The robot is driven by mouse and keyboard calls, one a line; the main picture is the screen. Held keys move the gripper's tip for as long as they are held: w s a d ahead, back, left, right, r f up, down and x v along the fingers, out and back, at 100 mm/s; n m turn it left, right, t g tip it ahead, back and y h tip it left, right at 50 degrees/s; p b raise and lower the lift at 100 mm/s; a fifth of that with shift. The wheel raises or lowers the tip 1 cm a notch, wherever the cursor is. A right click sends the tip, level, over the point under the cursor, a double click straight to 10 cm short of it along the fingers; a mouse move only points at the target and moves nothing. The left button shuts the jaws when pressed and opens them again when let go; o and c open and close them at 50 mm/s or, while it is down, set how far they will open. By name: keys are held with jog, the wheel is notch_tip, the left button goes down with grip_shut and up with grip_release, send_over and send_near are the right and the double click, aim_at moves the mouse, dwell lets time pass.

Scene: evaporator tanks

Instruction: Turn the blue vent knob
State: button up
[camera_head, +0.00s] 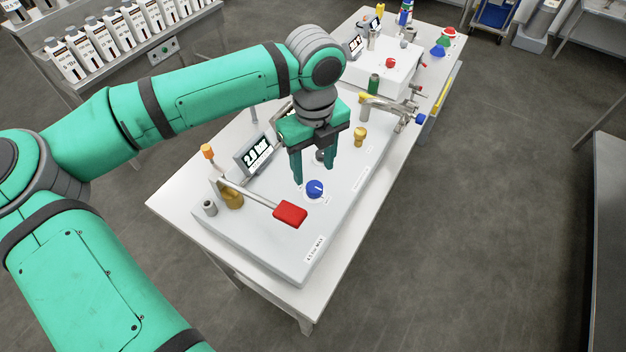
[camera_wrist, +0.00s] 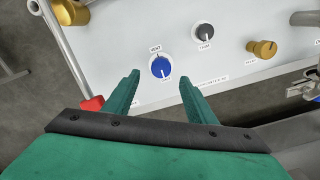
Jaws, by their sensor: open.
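The blue vent knob (camera_head: 315,188) is a round dial with a white pointer line on the white tank top. In the wrist view the blue knob (camera_wrist: 161,67) sits below a label reading VENT, beyond the fingertips and slightly left of the middle between them. My gripper (camera_head: 313,180) is open and empty, fingers pointing down just above and behind the knob in the head view. In the wrist view my gripper (camera_wrist: 160,78) shows both fingers apart. I see no contact with the knob.
A red-handled lever (camera_head: 290,214) lies left of the knob. A grey knob (camera_wrist: 203,34) and a brass knob (camera_wrist: 264,49) are to its right in the wrist view. A pressure display (camera_head: 259,152) stands behind. The tank top's front right is clear.

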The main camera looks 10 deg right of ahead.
aim_at(314, 187)
notch_tip(314, 187, down, 7)
jog(key=shift+d+r, duration=0.1)
jog(key=shift+r, duration=0.05)
jog(key=shift+c, duration=0.6)
jog(key=c, duration=0.9)
